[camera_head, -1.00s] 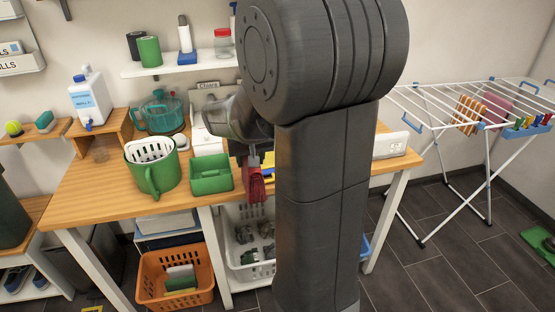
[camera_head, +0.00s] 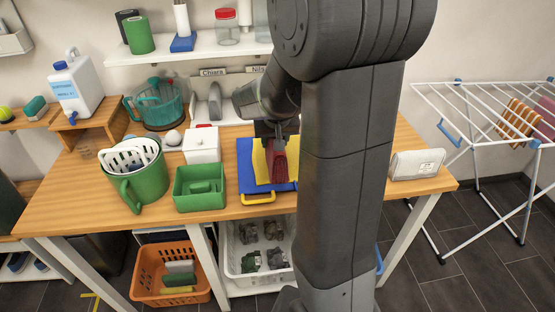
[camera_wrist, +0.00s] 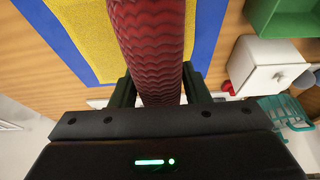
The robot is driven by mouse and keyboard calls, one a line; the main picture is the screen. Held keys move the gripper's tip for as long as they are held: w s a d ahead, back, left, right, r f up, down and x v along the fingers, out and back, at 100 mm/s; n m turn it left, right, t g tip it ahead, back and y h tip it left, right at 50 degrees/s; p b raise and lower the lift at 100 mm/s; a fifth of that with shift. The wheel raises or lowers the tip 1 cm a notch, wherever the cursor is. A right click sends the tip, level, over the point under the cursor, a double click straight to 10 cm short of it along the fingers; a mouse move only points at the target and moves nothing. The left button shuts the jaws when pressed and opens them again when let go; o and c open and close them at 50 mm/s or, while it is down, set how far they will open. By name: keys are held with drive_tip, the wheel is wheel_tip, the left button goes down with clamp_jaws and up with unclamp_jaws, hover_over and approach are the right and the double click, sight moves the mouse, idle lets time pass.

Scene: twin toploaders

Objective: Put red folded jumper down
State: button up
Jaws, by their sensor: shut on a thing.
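The red folded jumper (camera_head: 279,166) is in front of or over a blue board (camera_head: 246,176) with a yellow piece (camera_head: 261,165) on the wooden table. My gripper (camera_head: 277,130) is shut on the jumper's upper end in the head view. In the wrist view, the ribbed red jumper (camera_wrist: 150,40) extends from between the dark fingers of my gripper (camera_wrist: 158,90), with the yellow piece (camera_wrist: 88,35) and blue board (camera_wrist: 45,28) behind it. I cannot tell whether the jumper touches the board. My arm hides the board's right side.
A green open box (camera_head: 200,203), a green mug-like basket (camera_head: 140,190) and a white box (camera_head: 201,145) stand left of the board. A pale pouch (camera_head: 417,164) lies at the table's right. A white drying rack (camera_head: 480,125) stands farther right.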

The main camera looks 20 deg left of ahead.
wheel_tip(320, 180, down, 6)
drive_tip(key=shift+r, duration=0.1)
idle(0.4)
drive_tip(key=shift+f+b, duration=0.3)
drive_tip(key=shift+f, duration=0.1)
drive_tip(key=shift+s+f+b, duration=0.1)
drive_tip(key=shift+f+b, duration=0.15)
drive_tip(key=shift+b, duration=0.05)
drive_tip(key=shift+d, duration=0.1)
drive_tip(key=o, duration=1.2)
drive_tip(key=shift+f, duration=0.1)
